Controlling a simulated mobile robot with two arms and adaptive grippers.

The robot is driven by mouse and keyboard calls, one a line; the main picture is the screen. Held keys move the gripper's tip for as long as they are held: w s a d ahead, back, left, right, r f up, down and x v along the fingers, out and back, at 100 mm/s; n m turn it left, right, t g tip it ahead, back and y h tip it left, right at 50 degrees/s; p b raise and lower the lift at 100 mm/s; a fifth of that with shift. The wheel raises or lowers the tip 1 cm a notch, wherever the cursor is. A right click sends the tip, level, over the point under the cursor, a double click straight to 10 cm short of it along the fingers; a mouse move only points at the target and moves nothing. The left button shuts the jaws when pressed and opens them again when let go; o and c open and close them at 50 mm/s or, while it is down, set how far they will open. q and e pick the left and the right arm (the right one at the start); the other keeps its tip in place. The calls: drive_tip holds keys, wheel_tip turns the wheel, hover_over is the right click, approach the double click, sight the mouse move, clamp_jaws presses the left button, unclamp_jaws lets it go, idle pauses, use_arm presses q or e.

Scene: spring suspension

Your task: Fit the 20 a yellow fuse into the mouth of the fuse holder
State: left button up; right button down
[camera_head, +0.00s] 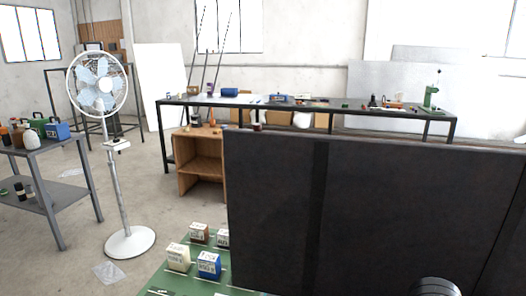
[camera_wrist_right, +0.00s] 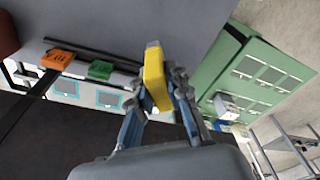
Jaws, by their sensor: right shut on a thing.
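In the right wrist view the yellow fuse (camera_wrist_right: 154,72) is held between the fingertips of my right gripper (camera_wrist_right: 160,88). The gripper is shut on it, and the fuse's pale end points up in the picture, away from the palm. An orange block (camera_wrist_right: 57,59) and a green block (camera_wrist_right: 101,69) sit to the left of the fuse, beside dark bars. I cannot tell whether either belongs to the fuse holder, and its mouth is not clearly visible. The fuse and my right gripper do not show in the head view. My left gripper is in neither view.
A large dark panel (camera_head: 400,210) blocks much of the head view. Several labelled blocks, including a blue one (camera_head: 209,265), stand on a green surface (camera_head: 160,283) at its left. A white fan (camera_head: 97,88), a grey shelf (camera_head: 45,152) and a long bench (camera_head: 330,106) stand beyond.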

drive_tip(key=m, duration=0.1)
drive_tip(key=a+r+m, duration=0.1)
drive_tip(key=m, duration=0.1)
drive_tip(key=a+m, duration=0.1)
drive_tip(key=shift+a+r+m+h, duration=0.25)
drive_tip(key=shift+r+m+h, duration=0.05)
drive_tip(key=shift+r, duration=0.1)
